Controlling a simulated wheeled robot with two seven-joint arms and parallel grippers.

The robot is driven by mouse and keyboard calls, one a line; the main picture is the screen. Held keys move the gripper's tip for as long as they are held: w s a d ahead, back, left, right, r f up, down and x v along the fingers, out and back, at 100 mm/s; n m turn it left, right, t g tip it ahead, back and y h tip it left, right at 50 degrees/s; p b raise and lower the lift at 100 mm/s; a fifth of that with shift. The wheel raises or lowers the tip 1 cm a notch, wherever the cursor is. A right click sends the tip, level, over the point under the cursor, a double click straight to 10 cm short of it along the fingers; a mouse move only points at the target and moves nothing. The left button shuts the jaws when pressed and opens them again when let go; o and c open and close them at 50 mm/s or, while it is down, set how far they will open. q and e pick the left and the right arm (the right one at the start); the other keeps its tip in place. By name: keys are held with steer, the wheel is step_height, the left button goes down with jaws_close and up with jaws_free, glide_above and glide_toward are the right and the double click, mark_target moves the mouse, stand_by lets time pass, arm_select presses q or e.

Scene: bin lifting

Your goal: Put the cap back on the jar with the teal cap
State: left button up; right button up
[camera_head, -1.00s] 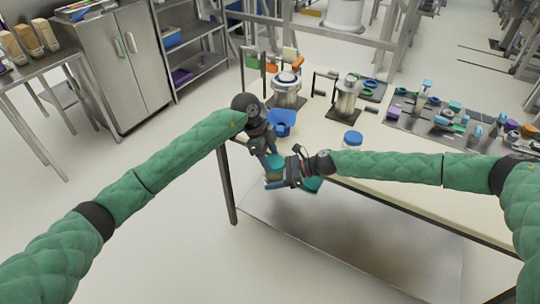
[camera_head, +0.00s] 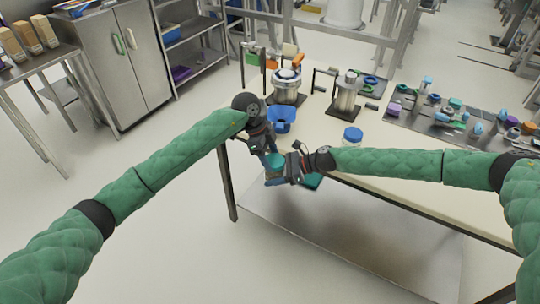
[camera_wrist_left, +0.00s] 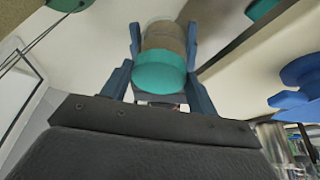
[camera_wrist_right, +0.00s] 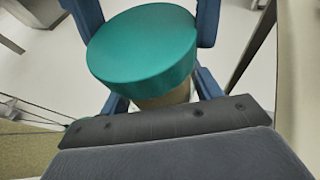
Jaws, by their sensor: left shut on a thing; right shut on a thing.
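The teal cap (camera_head: 275,160) is held in front of the table by my left gripper (camera_head: 268,156), which comes down from the upper left. The cap shows in the left wrist view (camera_wrist_left: 160,78), with blue fingers at its sides. My right gripper (camera_head: 274,176) seems shut on the jar body below the cap. The brownish jar (camera_wrist_left: 164,40) lies beyond the cap in the left wrist view; in the right wrist view only a strip of the jar (camera_wrist_right: 165,98) shows under the large cap (camera_wrist_right: 145,50). The cap appears against the jar's end; whether it is seated is hidden.
A jar with a blue cap (camera_head: 352,135) and a blue bin (camera_head: 281,117) stand on the table (camera_head: 400,204). Metal machines and small parts fill the table's back and right.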

arm_select(q)
steer(key=shift+f, duration=0.35)
steer(key=o, duration=1)
steer(key=shift+o, duration=0.2)
steer(key=v, duration=1.1)
steer(key=shift+a+r, duration=0.25)
steer(key=shift+r, duration=0.1)
steer(key=shift+w, duration=0.1)
